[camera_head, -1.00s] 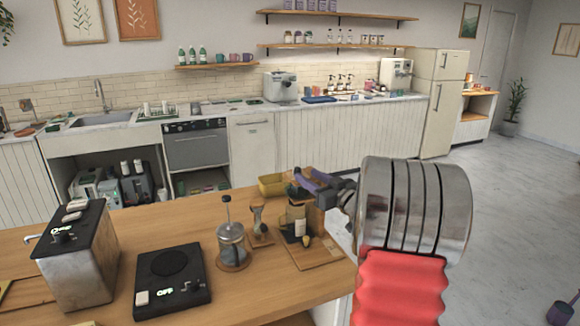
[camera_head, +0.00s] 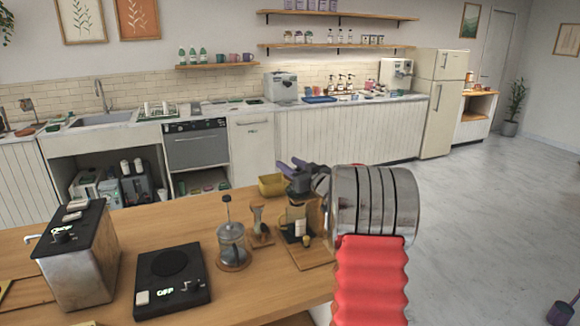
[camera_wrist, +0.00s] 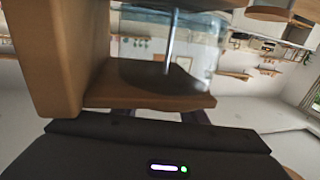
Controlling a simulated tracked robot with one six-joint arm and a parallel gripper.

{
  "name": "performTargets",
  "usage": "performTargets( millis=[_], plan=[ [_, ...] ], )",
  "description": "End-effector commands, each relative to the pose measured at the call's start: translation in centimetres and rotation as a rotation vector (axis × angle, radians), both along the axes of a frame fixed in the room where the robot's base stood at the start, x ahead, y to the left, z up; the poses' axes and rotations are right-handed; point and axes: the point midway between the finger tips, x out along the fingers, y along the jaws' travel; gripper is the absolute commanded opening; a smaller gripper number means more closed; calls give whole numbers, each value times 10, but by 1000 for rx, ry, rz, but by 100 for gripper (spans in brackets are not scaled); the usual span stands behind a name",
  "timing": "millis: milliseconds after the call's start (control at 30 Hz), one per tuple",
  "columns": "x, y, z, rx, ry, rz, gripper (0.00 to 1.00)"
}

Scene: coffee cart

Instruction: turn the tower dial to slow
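The wooden stand with a dark carafe (camera_head: 298,218) stands on a wooden board (camera_head: 305,254) at the right end of the counter; it seems to be the tower. My gripper (camera_head: 287,170) is at its top in the head view, partly covering it. In the wrist view a wooden frame (camera_wrist: 150,100) with a clear glass vessel (camera_wrist: 195,40) and a thin metal rod is very close, upside down or tilted. I cannot make out a dial or its marks. The gripper's dark body fills the bottom of the wrist view; its fingertips are not clear there.
A glass press (camera_head: 231,246) and a wooden hourglass-shaped item (camera_head: 259,228) stand left of the tower. A yellow bin (camera_head: 271,185) is behind. A black hot plate reading OFF (camera_head: 172,278) and a metal boiler (camera_head: 78,258) are farther left.

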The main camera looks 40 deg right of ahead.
Motion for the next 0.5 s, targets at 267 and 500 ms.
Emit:
performTargets(
  millis=[267,500],
  plan=[
    [-1,0,0,0,0,-1,29],
    [-1,-1,0,0,0,-1,12]
  ],
)
